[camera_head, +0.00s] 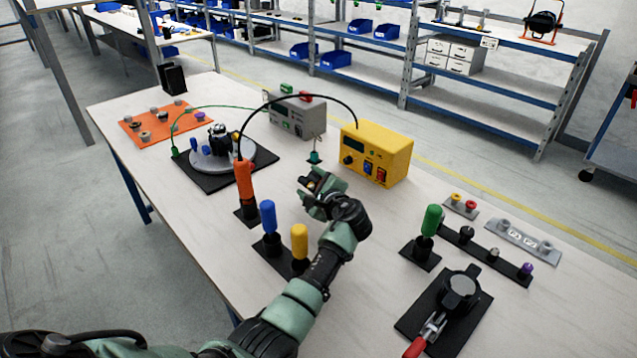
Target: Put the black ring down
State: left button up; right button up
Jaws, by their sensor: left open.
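My left arm reaches in from the bottom, and its left gripper (313,190) is over the middle of the table, in front of the yellow box. Its jaws are open and I see no ring between them. I cannot pick out the black ring for certain. A dark round part (459,290) sits on a black plate with a red-handled clamp at the front right. Another dark part (218,138) stands on a grey round disc (207,161) over a black base at the back left. My right gripper is not in view.
The yellow box (388,158) and a grey box (297,118) stand along the back. Orange (245,180), blue (268,217), yellow (299,241) and green (431,220) handled tools stand upright. A black strip (490,256) with knobs lies right. An orange mat (136,133) holds small parts.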

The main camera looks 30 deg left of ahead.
pick_arm(q)
grip_shut()
jog(key=shift+s, duration=0.15)
dwell(0.4)
